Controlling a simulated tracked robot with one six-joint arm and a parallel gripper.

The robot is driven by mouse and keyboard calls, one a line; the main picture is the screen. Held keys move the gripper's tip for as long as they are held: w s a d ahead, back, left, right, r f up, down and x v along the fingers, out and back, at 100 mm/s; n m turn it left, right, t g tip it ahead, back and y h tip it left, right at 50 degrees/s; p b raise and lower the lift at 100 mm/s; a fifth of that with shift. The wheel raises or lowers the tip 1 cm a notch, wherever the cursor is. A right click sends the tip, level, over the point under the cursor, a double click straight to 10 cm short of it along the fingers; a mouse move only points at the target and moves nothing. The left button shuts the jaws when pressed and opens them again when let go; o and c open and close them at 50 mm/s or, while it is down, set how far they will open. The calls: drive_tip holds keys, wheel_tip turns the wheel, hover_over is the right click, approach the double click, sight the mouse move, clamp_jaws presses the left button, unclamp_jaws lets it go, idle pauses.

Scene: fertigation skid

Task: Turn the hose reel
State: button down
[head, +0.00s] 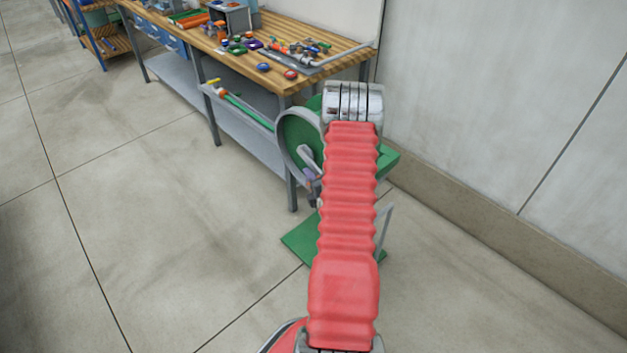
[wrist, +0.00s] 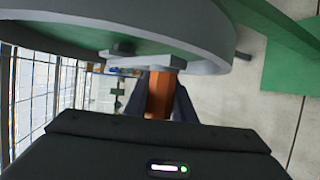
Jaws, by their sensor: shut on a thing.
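The hose reel (head: 299,133) is a green disc with a grey rim, on a green stand beside the workbench. My red arm hides its right part in the head view. A grey crank arm (head: 309,157) crosses its face. In the wrist view the reel's grey rim (wrist: 200,55) fills the top, close to the gripper. My gripper (wrist: 162,97) is shut on an orange-brown crank handle (wrist: 160,92), with a dark finger on either side of it. In the head view the gripper shows only as a small dark part at the reel's lower edge, beside my arm.
A wooden workbench (head: 290,84) with tools and fittings stands behind and left of the reel. A grey wall (head: 500,90) rises on the right. The stand's green base plate (head: 297,241) lies on the floor. The floor at left is clear.

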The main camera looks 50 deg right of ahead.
drive_tip(key=shift+s+a+r, duration=0.1)
drive_tip(key=shift+s+r, duration=0.2)
drive_tip(key=shift+s, duration=0.3)
drive_tip(key=shift+s, duration=0.15)
drive_tip(key=c, duration=1.8)
unclamp_jaws()
drive_tip(key=shift+r, duration=0.1)
drive_tip(key=shift+r, duration=0.2)
drive_tip(key=v, duration=1.3)
drive_tip(key=shift+a, duration=0.2)
drive_tip(key=shift+s, duration=0.1)
